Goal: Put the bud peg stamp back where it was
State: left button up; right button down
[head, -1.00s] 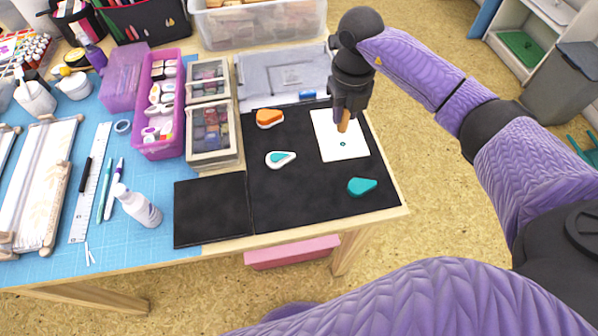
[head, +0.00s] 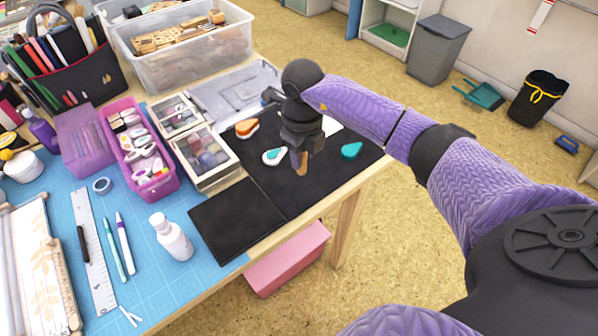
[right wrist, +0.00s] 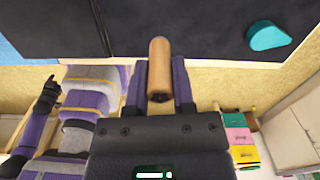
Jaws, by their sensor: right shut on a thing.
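My right gripper (head: 299,158) is shut on the wooden bud peg stamp (head: 302,170), held upright over the black mat (head: 262,205). The white card (head: 331,126) is mostly hidden behind my gripper. The white-and-teal inkpad (head: 274,156) lies just left of the stamp, the orange one (head: 246,129) farther back left, and the teal one (head: 351,150) to the right. A small dark shape, perhaps my left gripper, shows at the left of the wrist view.
Clear-lidded boxes (head: 208,155) and a pink bin (head: 150,185) stand left of the mat. A white bottle (head: 171,237) stands near the front edge. The front of the black mat is bare. A grey tray (head: 238,90) lies behind.

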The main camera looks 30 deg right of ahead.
aim_at(301, 170)
notch_tip(301, 170, down, 4)
jog(key=shift+f+b, duration=0.1)
jog(key=shift+b, duration=0.6)
jog(key=shift+f, duration=0.15)
pick_arm(q)
jog(key=shift+a+f, duration=0.4)
jog(key=shift+f, duration=0.4)
pick_arm(e)
jog(key=shift+c, duration=2.3)
grip_release()
notch_tip(301, 170, up, 12)
jog(key=p, duration=0.4)
jog(key=shift+r+p, duration=0.2)
jog(key=shift+p, duration=0.1)
pick_arm(q)
jog(key=r, duration=0.1)
jog(key=w+r, duration=0.1)
jog(key=d+r, duration=0.1)
jog(key=r, duration=0.1)
jog(key=shift+w+d, duration=0.1)
jog(key=shift+w, duration=0.05)
jog(key=shift+w, duration=0.1)
